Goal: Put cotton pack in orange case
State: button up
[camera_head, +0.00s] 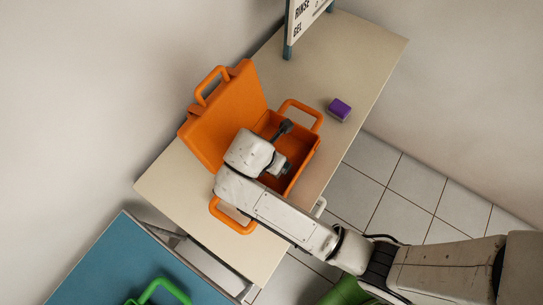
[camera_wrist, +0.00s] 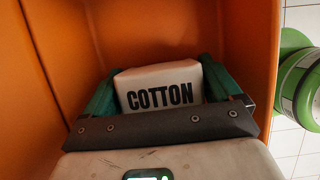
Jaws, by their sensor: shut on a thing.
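The orange case (camera_head: 308,146) stands open on the table, its lid raised toward the back left. My gripper (camera_head: 284,150) reaches into the case in the head view, and my wrist hides part of the inside. In the wrist view, a white cotton pack (camera_wrist: 160,88) with the word COTTON sits between the two green fingers of my gripper (camera_wrist: 165,92), which is shut on it. Orange walls of the case (camera_wrist: 200,25) surround the pack. I cannot tell whether the pack touches the case floor.
A purple box (camera_head: 340,109) lies on the table (camera_head: 365,60) right of the case. A sign (camera_head: 305,20) stands at the back. A blue surface (camera_head: 110,265) with a green handle (camera_head: 160,290) is at lower left. A green and white object (camera_wrist: 298,85) is outside the case.

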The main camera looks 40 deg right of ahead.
jog(key=o, duration=0.7)
jog(key=shift+o, duration=0.2)
jog(key=p+v, duration=0.3)
jog(key=v, duration=0.9)
jog(key=shift+p, duration=0.3)
jog(key=shift+r, duration=0.1)
jog(key=s+d+f+m+y, duration=0.2)
jog(key=s+d+m, duration=0.4)
jog(key=m, duration=0.5)
jog(key=s+d+f+m+y, duration=0.1)
jog(key=s+d+f+m, duration=0.1)
jog(key=s+d+m, duration=0.4)
jog(key=s+m, duration=0.3)
jog(key=m, duration=0.2)
jog(key=shift+f+m+y, duration=0.3)
jog(key=shift+f+y, duration=0.1)
jog(key=shift+s, duration=0.1)
